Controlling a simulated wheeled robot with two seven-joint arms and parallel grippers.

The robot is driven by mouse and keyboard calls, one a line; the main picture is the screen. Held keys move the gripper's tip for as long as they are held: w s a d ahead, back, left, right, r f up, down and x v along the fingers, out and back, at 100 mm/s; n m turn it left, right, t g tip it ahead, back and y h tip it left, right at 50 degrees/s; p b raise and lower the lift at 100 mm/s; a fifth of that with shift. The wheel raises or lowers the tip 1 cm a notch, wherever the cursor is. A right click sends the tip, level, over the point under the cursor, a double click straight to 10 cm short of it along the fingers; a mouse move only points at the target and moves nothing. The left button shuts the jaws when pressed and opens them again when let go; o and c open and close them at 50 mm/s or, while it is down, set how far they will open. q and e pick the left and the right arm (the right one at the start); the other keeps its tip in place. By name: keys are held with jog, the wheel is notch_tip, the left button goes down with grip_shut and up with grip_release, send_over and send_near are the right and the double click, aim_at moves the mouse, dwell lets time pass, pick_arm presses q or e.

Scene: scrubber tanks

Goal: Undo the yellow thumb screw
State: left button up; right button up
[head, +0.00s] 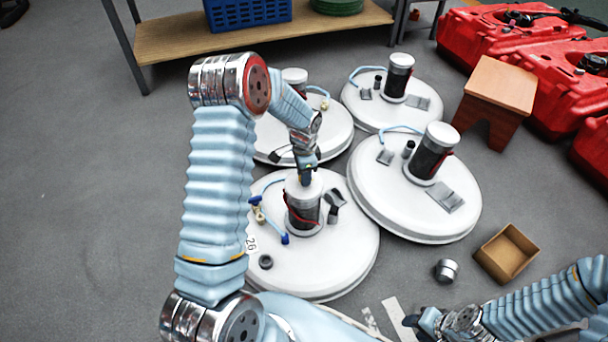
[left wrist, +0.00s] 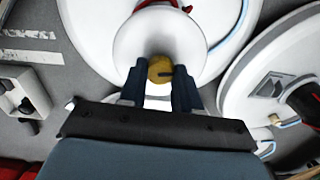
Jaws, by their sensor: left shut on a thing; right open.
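The yellow thumb screw (left wrist: 160,69) sits at the edge of a round white cap (left wrist: 158,35) in the left wrist view. My left gripper (left wrist: 157,82) is shut on it, with one dark finger on each side. In the head view my left gripper (head: 305,177) is at the top of the dark motor (head: 303,208) on the front-left white tank (head: 340,250), marked 26. The screw itself is hidden there. My right gripper (head: 413,324) is open and empty, low over the floor at the bottom right.
Other white round tanks with motors stand behind and to the right, one in the right middle (head: 455,222). An open cardboard box (head: 507,253) and a metal cylinder (head: 446,270) are on the floor. A wooden stool (head: 500,88) and red machines (head: 475,45) stand at right. The left floor is clear.

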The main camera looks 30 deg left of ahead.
pick_arm(q)
jog(key=n, duration=0.4)
jog(key=shift+f+n, duration=0.15)
jog(key=shift+n, duration=0.15)
jog(key=n, duration=0.3)
jog(key=shift+n+b, duration=0.3)
jog(key=n, duration=0.4)
jog(key=shift+s, duration=0.1)
jog(key=n+p, duration=0.1)
jog(key=n, duration=0.3)
jog(key=n+p, duration=0.1)
jog(key=n, duration=0.2)
jog(key=shift+n, duration=0.4)
jog(key=n+p, duration=0.1)
jog(key=n, duration=0.2)
jog(key=shift+n+p, duration=0.3)
jog(key=n+p, duration=0.2)
jog(key=n, duration=0.3)
jog(key=shift+n+p, duration=1.1)
jog(key=shift+n, duration=1.4)
